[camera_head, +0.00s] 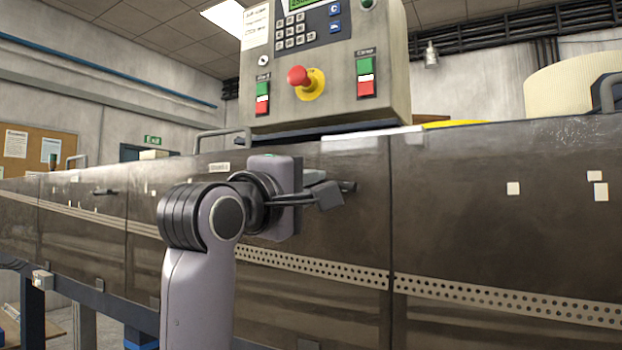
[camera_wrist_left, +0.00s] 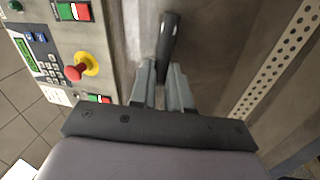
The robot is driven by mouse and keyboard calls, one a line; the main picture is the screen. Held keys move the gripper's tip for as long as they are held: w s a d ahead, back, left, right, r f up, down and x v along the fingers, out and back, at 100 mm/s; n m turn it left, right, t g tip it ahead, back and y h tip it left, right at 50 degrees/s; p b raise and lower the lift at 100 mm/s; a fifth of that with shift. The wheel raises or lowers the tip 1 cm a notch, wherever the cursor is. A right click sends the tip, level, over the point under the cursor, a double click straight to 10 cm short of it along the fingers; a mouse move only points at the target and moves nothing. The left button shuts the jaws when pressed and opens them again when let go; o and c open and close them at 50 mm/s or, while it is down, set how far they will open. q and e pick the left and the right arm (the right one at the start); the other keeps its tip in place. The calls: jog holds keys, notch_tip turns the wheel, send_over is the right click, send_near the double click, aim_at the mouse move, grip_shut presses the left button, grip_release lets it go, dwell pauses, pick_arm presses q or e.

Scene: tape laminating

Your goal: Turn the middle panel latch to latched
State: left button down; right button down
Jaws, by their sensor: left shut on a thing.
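The middle panel (camera_head: 330,245) is a dark, glossy machine cover between two vertical seams. Its latch is a dark handle whose tip (camera_head: 348,186) sticks out to the right past my left gripper (camera_head: 322,188), lying roughly level. In the left wrist view the latch handle (camera_wrist_left: 169,42) runs out from between the two grey fingers of my left gripper (camera_wrist_left: 163,82). The gripper is shut on the handle. The fingers hide the handle's inner part, and my wrist hides some of the panel. My right gripper is in neither view.
A control box (camera_head: 325,65) with a red emergency button (camera_head: 298,76) stands on the machine above the panel. A perforated strip (camera_head: 320,268) runs along the covers below. Another dark handle (camera_head: 105,192) is on the cover to the left. A blue rail (camera_head: 90,298) runs low at left.

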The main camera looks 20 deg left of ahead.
pick_arm(q)
jog(key=shift+f+n+y, duration=0.35)
jog(key=shift+n+y, duration=0.05)
jog(key=shift+n, duration=0.6)
jog(key=c, duration=1.1)
grip_release()
jog(key=b+v, duration=0.1)
jog(key=v, duration=0.6)
jog(key=shift+f, duration=0.15)
